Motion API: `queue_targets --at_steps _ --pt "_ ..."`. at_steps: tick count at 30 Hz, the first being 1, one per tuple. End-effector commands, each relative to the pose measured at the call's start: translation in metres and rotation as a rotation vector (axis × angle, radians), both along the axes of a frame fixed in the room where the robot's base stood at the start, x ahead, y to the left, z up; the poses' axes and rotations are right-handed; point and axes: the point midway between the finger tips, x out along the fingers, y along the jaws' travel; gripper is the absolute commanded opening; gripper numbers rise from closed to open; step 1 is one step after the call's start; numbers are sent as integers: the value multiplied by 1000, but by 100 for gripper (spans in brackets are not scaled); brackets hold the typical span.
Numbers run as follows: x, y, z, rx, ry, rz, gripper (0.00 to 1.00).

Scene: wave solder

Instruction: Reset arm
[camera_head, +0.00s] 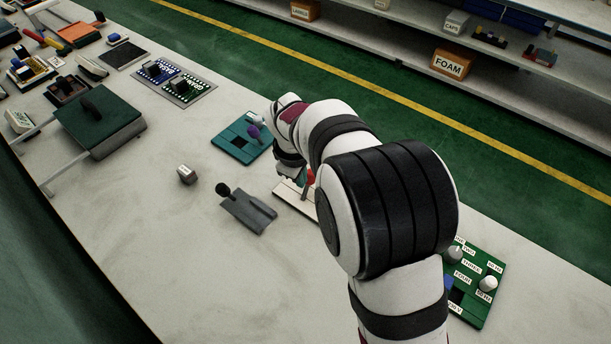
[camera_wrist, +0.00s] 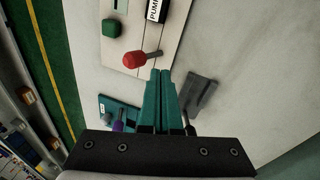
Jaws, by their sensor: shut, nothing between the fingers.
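My arm reaches over the bench in the head view, and its own links hide most of my gripper there. In the wrist view my gripper (camera_wrist: 160,73) shows two teal fingers, shut with nothing between them. The fingertips are close to a red-knobbed lever (camera_wrist: 135,60) on a cream panel (camera_wrist: 157,35). Whether they touch the lever I cannot tell. The panel also carries a green button (camera_wrist: 111,28) and a PUMP label (camera_wrist: 156,9). In the head view the panel (camera_head: 289,196) is partly hidden behind my arm.
A grey forked plate with a dark knob (camera_head: 247,212) lies left of the panel. A teal fixture (camera_head: 232,143) sits behind it. A small pale block (camera_head: 186,174) stands nearby. A green knobbed board (camera_head: 477,300) is at right. The front bench is clear.

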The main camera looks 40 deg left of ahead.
Motion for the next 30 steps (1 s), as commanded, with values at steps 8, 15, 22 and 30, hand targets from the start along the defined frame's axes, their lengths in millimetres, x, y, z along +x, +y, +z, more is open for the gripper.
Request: queue_targets --at_steps 8,15,22,30 --pt "-7 -5 66 1 0 -1 0" --pt "-7 -10 78 0 5 -11 0" --pt "-5 -169 118 78 133 -682 0" --pt "-146 -340 112 236 362 -1893 0"
